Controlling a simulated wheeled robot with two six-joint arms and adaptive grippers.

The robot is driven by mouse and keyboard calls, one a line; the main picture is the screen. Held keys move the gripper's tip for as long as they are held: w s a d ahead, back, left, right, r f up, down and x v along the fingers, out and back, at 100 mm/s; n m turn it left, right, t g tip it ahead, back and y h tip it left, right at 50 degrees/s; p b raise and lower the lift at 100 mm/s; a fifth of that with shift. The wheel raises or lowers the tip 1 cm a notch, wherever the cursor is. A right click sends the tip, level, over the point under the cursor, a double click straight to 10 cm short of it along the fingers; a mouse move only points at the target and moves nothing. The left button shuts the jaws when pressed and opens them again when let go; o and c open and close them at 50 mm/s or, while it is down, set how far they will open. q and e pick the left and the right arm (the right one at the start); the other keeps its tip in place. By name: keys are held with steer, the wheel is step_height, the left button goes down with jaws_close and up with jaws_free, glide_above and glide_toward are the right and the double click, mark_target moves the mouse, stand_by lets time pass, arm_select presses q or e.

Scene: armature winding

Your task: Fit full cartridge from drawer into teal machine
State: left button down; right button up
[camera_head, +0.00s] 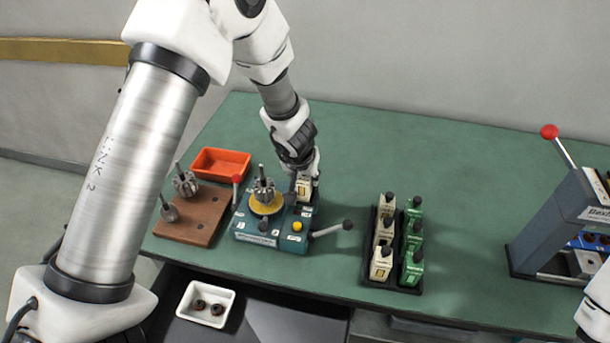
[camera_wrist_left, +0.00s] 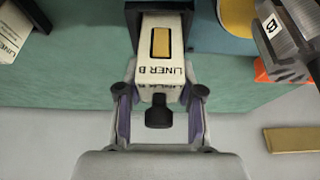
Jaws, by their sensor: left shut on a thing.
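The teal machine (camera_head: 270,222) stands on the green table. It carries a yellow disc, a slotted metal armature, a yellow button and a black-knobbed lever. My left gripper (camera_head: 308,178) is at its back right corner, shut on a cream cartridge (camera_head: 304,188). In the left wrist view my left gripper (camera_wrist_left: 158,98) has a finger on each side of this cartridge (camera_wrist_left: 162,68). It reads "LINER B" and has a gold window and a black knob. Its far end meets a dark holder (camera_wrist_left: 160,8); how deep it sits is hidden. The drawer (camera_head: 275,325) below the table is open.
A black rack (camera_head: 412,288) holds several cream and green cartridges. A white tray (camera_head: 206,303) with two dark rings sits in the drawer. A brown board (camera_head: 190,232), an orange tray (camera_head: 222,162) and a grey press (camera_head: 560,225) stand around. The table's back right is clear.

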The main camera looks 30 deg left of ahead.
arm_select(q)
steer(key=shift+f+b, duration=0.85)
steer(key=shift+f, duration=0.2)
steer(key=shift+r, duration=0.1)
steer(key=c, duration=0.7)
jaws_free()
steer(key=shift+o, duration=0.2)
step_height(320, 180, up, 4)
steer(key=p, duration=0.5)
steer(key=shift+r, duration=0.25)
